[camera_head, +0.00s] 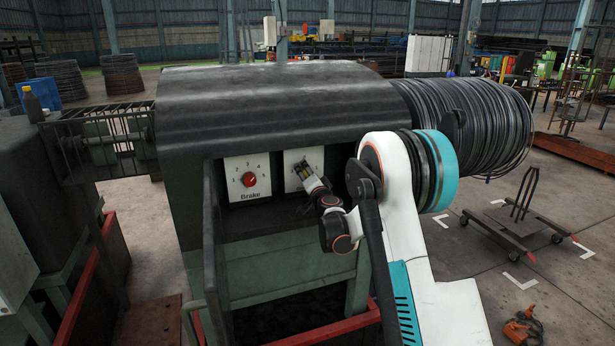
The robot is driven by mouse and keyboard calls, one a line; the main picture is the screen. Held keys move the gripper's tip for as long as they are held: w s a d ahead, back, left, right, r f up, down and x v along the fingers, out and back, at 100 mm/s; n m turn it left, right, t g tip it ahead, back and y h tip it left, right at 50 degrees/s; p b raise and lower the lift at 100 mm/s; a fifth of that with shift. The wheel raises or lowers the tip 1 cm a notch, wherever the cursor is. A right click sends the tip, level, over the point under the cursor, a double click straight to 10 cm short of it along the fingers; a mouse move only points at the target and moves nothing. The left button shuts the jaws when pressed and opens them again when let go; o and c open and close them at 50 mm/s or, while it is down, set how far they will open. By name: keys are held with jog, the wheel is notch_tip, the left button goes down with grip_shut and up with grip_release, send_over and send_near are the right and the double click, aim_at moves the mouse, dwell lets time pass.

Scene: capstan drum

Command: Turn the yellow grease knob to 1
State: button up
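A right white dial panel (290,158) is set in the front of the dark machine, with small marks along its top. My gripper (301,172) is in front of this panel, reaching in from the lower right. It covers the panel's middle, and I cannot clearly make out the yellow grease knob or its pointer there. Whether the fingers touch or grip a knob cannot be told, nor whether they are open. The left white panel, lettered "Brake" (250,196), carries a red knob (249,179) ringed by numbers.
The dark machine hood (270,90) overhangs the panels. An upright dark door edge (213,240) stands left of them. A wire coil drum (460,120) is at the right. Red rails (335,331) run below. A wheeled cart (520,225) stands on open floor at the right.

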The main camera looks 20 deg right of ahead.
jog(key=c, duration=1.1)
jog(key=shift+o, duration=0.2)
jog(key=shift+m, duration=0.3)
jog(key=shift+d+r+m+g+y, duration=0.1)
jog(key=shift+m+g+y, duration=0.25)
jog(key=shift+m, duration=3.7)
jog(key=shift+d+r+m+g+y, duration=0.15)
jog(key=shift+m+y, duration=0.3)
jog(key=shift+m, duration=3.6)
jog(key=shift+a+f, duration=0.1)
